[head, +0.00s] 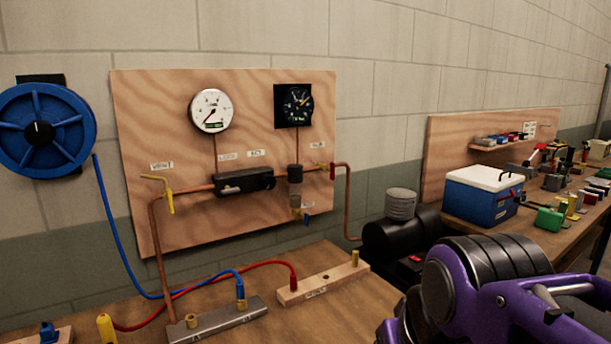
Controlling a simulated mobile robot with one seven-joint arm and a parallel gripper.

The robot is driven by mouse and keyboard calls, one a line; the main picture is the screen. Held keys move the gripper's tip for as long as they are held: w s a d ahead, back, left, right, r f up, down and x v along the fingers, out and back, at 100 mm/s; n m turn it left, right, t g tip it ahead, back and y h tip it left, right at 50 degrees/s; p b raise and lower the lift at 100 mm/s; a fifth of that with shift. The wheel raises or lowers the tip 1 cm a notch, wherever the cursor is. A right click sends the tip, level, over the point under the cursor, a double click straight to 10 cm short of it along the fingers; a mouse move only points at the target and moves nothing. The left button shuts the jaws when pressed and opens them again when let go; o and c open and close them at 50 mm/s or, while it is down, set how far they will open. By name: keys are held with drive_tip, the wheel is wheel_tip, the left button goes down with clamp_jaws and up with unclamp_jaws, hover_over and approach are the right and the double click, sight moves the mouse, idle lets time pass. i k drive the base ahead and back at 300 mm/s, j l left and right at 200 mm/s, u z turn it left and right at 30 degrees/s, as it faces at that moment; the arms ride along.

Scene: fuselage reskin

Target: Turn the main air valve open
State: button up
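A small valve with a red handle (332,171) sits on the copper pipe at the right edge of the plywood board (160,110). A small label (317,146) above it seems to read MAIN, though the print is tiny. The red handle appears to point down, across the horizontal pipe. My purple arm (470,290) fills the lower right corner, in front of and to the right of the board. Its fingertips do not show, so I cannot see whether my gripper is open or shut.
A yellow vent valve (168,195), white gauge (211,111), dark gauge (295,104) and black regulator (244,183) are on the board. Hoses and a metal manifold (218,322) lie on the bench below. A black compressor (395,235) stands right, before a blue cooler (483,197).

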sight(331, 169)
drive_tip(key=z, duration=0.1)
drive_tip(key=i+l, duration=0.15)
drive_tip(key=l, duration=0.2)
drive_tip(key=i+l+z, duration=0.1)
drive_tip(key=l, duration=0.2)
drive_tip(key=i+l, duration=0.15)
drive_tip(key=l, duration=0.2)
drive_tip(key=i+l+z, duration=0.1)
drive_tip(key=l, duration=0.2)
